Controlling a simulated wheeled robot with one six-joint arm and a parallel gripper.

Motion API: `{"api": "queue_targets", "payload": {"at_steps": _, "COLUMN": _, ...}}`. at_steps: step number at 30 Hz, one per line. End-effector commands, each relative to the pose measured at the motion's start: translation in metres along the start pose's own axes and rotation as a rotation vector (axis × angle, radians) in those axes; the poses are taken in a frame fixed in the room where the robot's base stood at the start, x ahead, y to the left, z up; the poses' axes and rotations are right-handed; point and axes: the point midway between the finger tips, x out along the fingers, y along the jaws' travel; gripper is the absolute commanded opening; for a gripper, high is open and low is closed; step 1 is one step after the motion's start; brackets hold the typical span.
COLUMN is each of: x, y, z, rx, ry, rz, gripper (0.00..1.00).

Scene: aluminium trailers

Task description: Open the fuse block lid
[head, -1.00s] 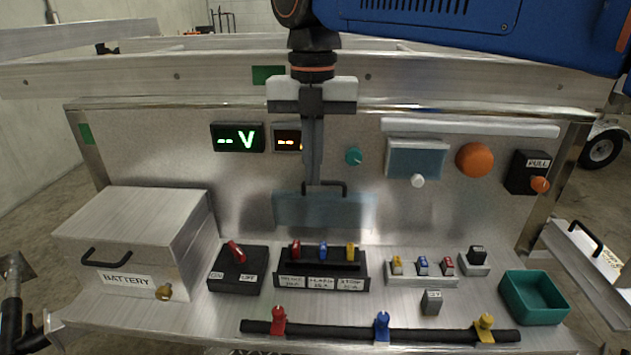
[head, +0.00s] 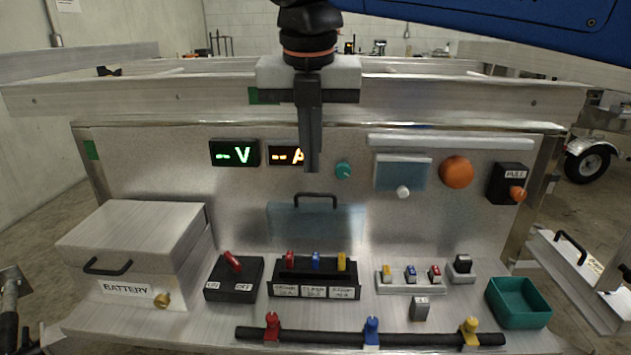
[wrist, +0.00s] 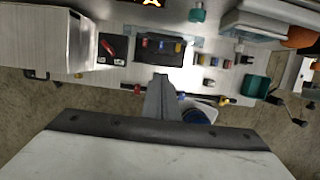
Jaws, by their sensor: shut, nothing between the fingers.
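The fuse block (head: 313,279) is a black block with red, blue and yellow fuses and white labels, on the trailer shelf. Its lid (head: 316,221) is a translucent bluish panel with a black handle (head: 316,196) on top; it stands upright behind the block, against the metal panel, leaving the fuses uncovered. My gripper (head: 312,168) points down above the handle, apart from it, with its fingers together and nothing held. In the wrist view my gripper (wrist: 160,82) shows below the fuse block (wrist: 165,50).
A battery box (head: 133,245) stands at left, beside a black switch box (head: 234,278) with a red lever. Small fuses (head: 411,272) and a green bin (head: 518,302) are at right. A black bar (head: 371,337) with coloured clips runs along the front. Displays and knobs line the panel.

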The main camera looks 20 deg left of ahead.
Motion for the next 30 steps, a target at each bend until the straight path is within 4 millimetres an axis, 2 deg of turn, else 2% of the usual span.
{"api": "queue_targets", "payload": {"at_steps": 5, "x": 0.019, "y": 0.000, "z": 0.000, "rx": 0.000, "ry": 0.001, "rz": -0.003, "gripper": 0.00}}
{"api": "queue_targets", "payload": {"at_steps": 20, "x": 0.099, "y": -0.001, "z": 0.000, "rx": 0.001, "ry": 0.002, "rz": -0.002, "gripper": 0.00}}
{"api": "queue_targets", "payload": {"at_steps": 24, "x": 0.103, "y": 0.000, "z": 0.018, "rx": 0.003, "ry": 0.001, "rz": -0.001, "gripper": 0.00}}
{"api": "queue_targets", "payload": {"at_steps": 30, "x": 0.107, "y": 0.000, "z": 0.034, "rx": 0.001, "ry": 0.000, "rz": -0.001, "gripper": 0.00}}
